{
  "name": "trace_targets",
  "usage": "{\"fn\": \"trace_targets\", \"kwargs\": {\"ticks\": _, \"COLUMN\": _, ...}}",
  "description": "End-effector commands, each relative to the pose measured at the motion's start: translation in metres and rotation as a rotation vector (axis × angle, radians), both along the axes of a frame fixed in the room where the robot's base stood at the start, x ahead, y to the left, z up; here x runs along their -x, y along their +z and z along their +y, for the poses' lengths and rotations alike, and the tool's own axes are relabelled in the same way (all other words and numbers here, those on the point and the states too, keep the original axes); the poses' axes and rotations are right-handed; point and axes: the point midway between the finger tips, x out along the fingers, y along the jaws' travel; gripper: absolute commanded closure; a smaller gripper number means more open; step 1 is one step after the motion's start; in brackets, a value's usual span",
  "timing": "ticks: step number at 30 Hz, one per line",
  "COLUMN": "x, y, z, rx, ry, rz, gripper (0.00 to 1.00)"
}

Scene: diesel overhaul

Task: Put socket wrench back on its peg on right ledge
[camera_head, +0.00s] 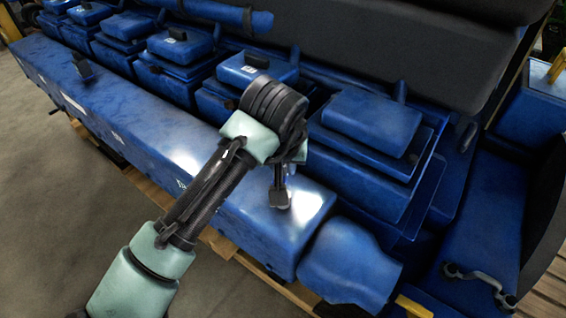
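My gripper (280,197) points down over the right part of the long blue ledge at the front of the engine. It is small and partly hidden by my wrist, so I cannot tell whether its fingers are apart or hold anything. A slim grey metal piece with dark, thicker ends (480,280) is on the blue surface at the lower right, well to the right of my gripper. It may be the socket wrench or a fixed handle; I cannot tell which. No peg can be made out clearly.
Blue engine covers (372,122) stand in a row behind the ledge (130,112). A small black block (83,66) stands on its left part. A rounded blue housing (350,265) is at the ledge's right end. The grey floor (50,190) at left is clear.

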Motion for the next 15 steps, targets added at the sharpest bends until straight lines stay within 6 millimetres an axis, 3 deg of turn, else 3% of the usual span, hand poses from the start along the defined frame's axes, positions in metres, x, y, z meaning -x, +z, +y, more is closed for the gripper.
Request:
{"fn": "trace_targets", "kwargs": {"ticks": 8, "x": -0.0002, "y": -0.0108, "z": -0.0003, "rx": 0.001, "ry": 0.000, "rz": -0.001, "gripper": 1.00}}
{"fn": "trace_targets", "kwargs": {"ticks": 9, "x": -0.0003, "y": -0.0091, "z": -0.0001, "rx": 0.002, "ry": 0.000, "rz": -0.002, "gripper": 0.68}}
{"fn": "trace_targets", "kwargs": {"ticks": 13, "x": -0.0002, "y": -0.0093, "z": 0.0000, "rx": 0.001, "ry": 0.000, "rz": -0.001, "gripper": 0.45}}
{"fn": "trace_targets", "kwargs": {"ticks": 15, "x": -0.0001, "y": -0.0094, "z": 0.0000, "rx": 0.001, "ry": 0.001, "rz": -0.001, "gripper": 0.40}}
